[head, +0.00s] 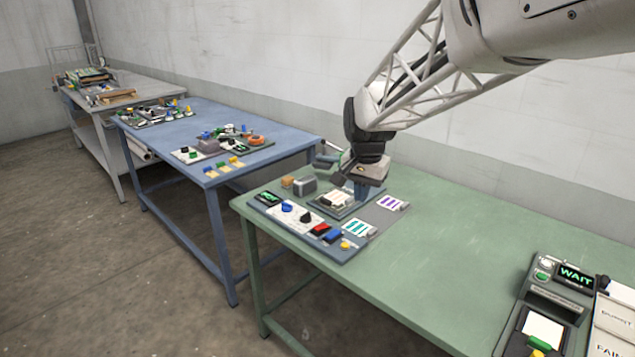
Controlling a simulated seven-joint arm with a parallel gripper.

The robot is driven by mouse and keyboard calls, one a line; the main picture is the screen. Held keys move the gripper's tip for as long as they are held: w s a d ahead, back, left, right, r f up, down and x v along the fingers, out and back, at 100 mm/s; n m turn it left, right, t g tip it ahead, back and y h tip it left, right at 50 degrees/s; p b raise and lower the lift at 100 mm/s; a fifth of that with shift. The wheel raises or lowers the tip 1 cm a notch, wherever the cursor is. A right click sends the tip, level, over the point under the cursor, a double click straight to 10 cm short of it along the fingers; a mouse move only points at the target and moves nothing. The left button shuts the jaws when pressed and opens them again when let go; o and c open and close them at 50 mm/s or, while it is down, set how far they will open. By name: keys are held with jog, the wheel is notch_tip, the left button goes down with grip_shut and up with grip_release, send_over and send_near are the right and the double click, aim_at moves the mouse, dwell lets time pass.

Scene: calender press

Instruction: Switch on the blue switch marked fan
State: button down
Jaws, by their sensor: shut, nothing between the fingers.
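A control panel (268,213) lies along the front left of the green table. A blue block-like switch (333,236) sits near its right end, next to a red one (320,229). The lettering is too small to read, so I cannot tell which part is marked fan or how the blue switch is set. My gripper (362,192) is shut and empty, pointing down behind the panel, apart from the blue switch.
A yellow button (345,245) and a small green display (268,198) are also on the panel. Striped cards (393,203) lie to the right.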

aim_at(330, 235)
jog(key=w+a+f+m, duration=0.1)
jog(key=w+f, duration=0.3)
jog(key=w, duration=0.4)
jog(key=w+a+f+m, duration=0.2)
jog(key=w+a+f, duration=0.2)
jog(key=w, duration=0.3)
jog(key=shift+w+a+f+g, duration=0.25)
jog(key=shift+w+a+g, duration=0.1)
jog(key=shift+w+g, duration=0.05)
jog(key=shift+f, duration=0.15)
notch_tip(330, 235, down, 14)
jog(key=shift+r, duration=0.15)
jog(key=shift+s, duration=0.1)
dwell(0.3)
